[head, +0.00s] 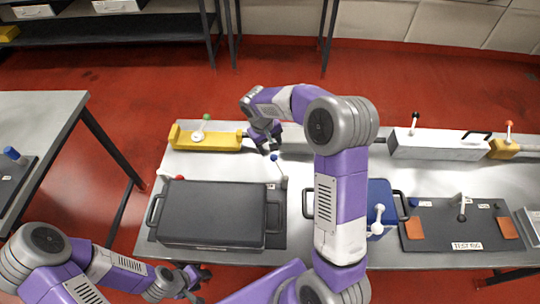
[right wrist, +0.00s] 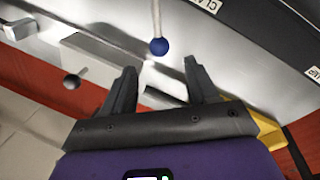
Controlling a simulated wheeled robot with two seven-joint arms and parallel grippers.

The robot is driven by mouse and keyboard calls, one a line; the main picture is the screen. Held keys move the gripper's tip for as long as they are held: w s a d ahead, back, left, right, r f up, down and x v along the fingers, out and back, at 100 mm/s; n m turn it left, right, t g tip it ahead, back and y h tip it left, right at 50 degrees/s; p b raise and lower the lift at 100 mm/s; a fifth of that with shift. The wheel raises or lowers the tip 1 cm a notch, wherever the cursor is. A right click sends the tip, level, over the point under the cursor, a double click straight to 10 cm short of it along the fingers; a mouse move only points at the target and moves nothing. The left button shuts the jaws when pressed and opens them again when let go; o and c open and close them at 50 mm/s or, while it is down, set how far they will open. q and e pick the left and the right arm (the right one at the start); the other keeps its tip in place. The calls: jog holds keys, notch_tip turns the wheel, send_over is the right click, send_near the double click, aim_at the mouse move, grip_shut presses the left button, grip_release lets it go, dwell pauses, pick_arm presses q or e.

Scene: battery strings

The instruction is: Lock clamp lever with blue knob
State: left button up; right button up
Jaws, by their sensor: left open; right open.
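The clamp lever's blue knob (head: 274,156) tops a thin light rod at the right end of the dark grey case. The rod leans up and left in the head view. In the right wrist view the blue knob (right wrist: 159,46) is ahead of the fingertips, between their lines, and apart from them. My right gripper (head: 268,143) is above the table just behind the knob, and its two spread fingers show empty in the right wrist view (right wrist: 162,75). My left gripper (head: 198,274) is open, low at the table's front edge, in front of the case.
The dark grey case (head: 210,212) has a red knob (head: 180,178) at its left. A yellow block (head: 205,139) with a green-knobbed lever stands behind. A blue case (head: 381,190) and a testing board (head: 440,236) lie right of my right arm. A white box (head: 437,146) stands back right.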

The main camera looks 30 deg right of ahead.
aim_at(273, 155)
jog(key=shift+s+d+f+b, duration=0.15)
jog(key=shift+d+f, duration=0.1)
jog(key=shift+f, duration=0.9)
jog(key=shift+w+d+f+b, duration=0.1)
jog(key=shift+d+f, duration=0.1)
jog(key=shift+f, duration=0.95)
jog(key=shift+s+d+f+b, duration=0.15)
jog(key=shift+d+f, duration=0.1)
jog(key=shift+f, duration=0.9)
grip_shut()
